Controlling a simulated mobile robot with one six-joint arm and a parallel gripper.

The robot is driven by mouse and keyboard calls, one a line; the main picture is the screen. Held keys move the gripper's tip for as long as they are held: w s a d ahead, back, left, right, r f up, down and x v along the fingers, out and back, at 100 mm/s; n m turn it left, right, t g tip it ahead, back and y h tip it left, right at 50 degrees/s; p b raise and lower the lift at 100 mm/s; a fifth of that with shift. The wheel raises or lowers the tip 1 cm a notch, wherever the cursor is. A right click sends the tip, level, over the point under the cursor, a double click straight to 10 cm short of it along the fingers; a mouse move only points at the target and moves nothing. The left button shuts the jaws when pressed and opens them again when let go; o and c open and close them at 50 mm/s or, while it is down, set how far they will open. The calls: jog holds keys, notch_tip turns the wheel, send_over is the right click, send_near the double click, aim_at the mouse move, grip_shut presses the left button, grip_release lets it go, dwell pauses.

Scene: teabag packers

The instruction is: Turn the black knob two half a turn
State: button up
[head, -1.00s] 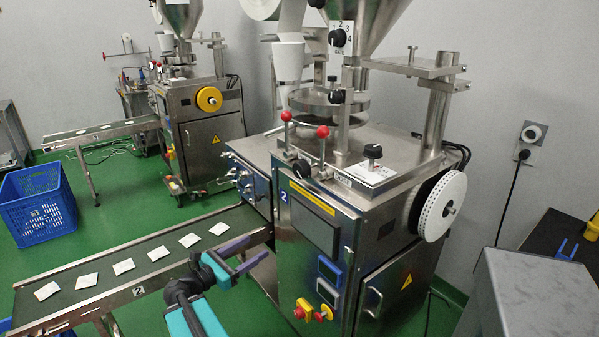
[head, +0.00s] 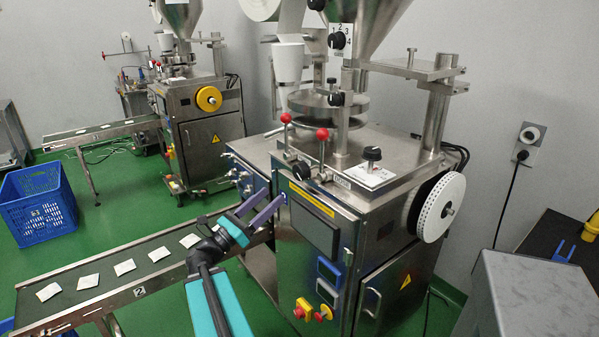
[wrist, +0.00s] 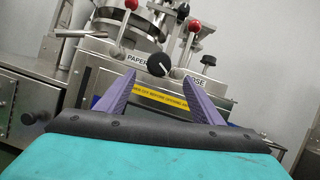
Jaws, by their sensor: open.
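The machine (head: 375,225) marked 2 has several black knobs. One black knob (head: 301,170) sits on its front upper edge. In the wrist view this knob (wrist: 158,65) shows a white pointer line, beside a "PAPER" label. My gripper (head: 273,199) is open and empty, left of and below the front-edge knob. In the wrist view that knob appears between the purple fingertips, beyond them.
Red-balled levers (head: 322,134) rise beside the front-edge knob. A conveyor (head: 75,312) with several white teabags runs under my arm. A yellow-and-red switch (head: 303,308) is low on the machine. A blue crate (head: 38,208) stands on the floor at left.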

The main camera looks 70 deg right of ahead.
aim_at(297, 173)
jog(key=shift+p+x, duration=1.25)
jog(key=shift+x, duration=5.55)
jog(key=shift+c, duration=0.2)
jog(key=shift+f, duration=0.1)
jog(key=c, duration=1)
